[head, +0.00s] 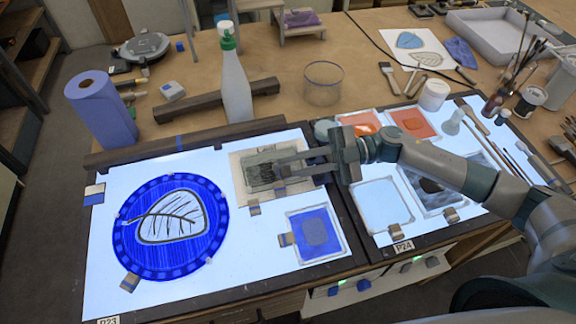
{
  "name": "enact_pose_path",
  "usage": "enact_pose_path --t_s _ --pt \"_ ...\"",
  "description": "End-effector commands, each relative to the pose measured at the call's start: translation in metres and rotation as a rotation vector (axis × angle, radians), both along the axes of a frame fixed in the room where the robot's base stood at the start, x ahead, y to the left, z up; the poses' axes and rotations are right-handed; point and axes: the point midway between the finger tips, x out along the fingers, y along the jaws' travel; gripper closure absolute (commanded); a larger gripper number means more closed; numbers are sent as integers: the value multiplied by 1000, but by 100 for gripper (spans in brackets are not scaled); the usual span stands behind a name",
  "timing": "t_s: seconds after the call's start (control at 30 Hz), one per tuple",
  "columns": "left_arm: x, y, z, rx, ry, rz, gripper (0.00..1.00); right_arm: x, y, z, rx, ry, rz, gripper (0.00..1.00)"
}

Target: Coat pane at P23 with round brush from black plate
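The round blue pane (205,250) with a pale leaf outlined in dark lies on the left light table, above the P23 label (108,321). No round brush is clearly distinguishable there. My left gripper is out of view.
A blue paint plate (331,247) lies below the black one. Brushes in a jar (493,104) stand at the right.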

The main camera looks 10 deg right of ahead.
Motion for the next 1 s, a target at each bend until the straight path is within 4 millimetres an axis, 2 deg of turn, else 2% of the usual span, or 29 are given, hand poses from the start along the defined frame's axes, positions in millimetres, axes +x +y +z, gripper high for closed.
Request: enact_pose_path --t_s 0.37,0.8,1.0 --pt "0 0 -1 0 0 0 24 0 -1 0 1 0 0 100" --pt "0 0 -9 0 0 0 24 1 -25 -2 1 1 -1 100" --pt "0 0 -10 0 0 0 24 1 -30 -1 1 0 0 100"
